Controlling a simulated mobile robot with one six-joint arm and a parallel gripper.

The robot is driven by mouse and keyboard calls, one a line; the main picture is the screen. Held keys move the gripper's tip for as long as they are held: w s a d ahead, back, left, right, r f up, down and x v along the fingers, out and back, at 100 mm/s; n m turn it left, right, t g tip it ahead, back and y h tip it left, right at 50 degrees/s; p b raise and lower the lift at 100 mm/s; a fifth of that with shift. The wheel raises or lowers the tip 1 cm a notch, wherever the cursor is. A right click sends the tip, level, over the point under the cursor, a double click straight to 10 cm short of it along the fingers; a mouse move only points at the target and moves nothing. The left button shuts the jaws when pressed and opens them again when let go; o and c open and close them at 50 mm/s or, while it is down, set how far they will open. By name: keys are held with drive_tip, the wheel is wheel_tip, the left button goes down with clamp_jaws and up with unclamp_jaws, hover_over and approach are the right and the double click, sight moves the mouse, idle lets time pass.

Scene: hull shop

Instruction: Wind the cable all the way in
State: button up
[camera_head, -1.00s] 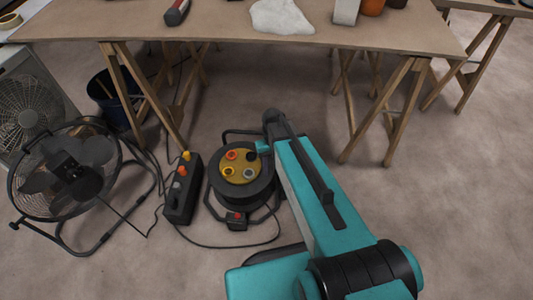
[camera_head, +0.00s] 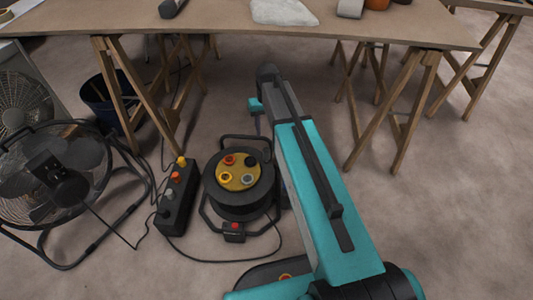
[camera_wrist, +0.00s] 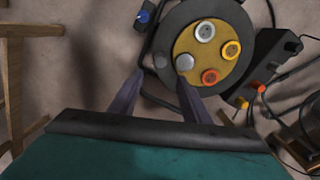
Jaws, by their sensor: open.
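The cable reel (camera_head: 212,196) stands on the floor in front of the bench. It has a black drum and a gold face with coloured sockets; the wrist view shows it too (camera_wrist: 166,32). A dark knob (camera_head: 250,160) sits off-centre on the face, and looks grey in the wrist view (camera_wrist: 184,62). The black cable (camera_head: 225,261) loops over the floor from the reel's front towards the power strip (camera_head: 177,200). My gripper (camera_wrist: 158,95) is open and empty. One finger shows close to the knob in the wrist view, but I cannot tell whether they touch. My arm hides the floor right of the reel.
A floor fan (camera_head: 60,175) stands at the left, with its lead running towards the power strip. The bench (camera_head: 220,36) stands on wooden trestles behind. A dark bucket (camera_head: 105,100) is under it. A small box with a blue button (camera_wrist: 145,15) lies beside the reel.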

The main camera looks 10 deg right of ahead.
sight(267, 149)
drive_tip(key=shift+f, duration=0.15)
wheel_tip(267, 149, down, 14)
drive_tip(key=b, duration=0.4)
drive_tip(key=shift+r+b, duration=0.25)
drive_tip(key=shift+b, duration=0.05)
idle(0.4)
clamp_jaws()
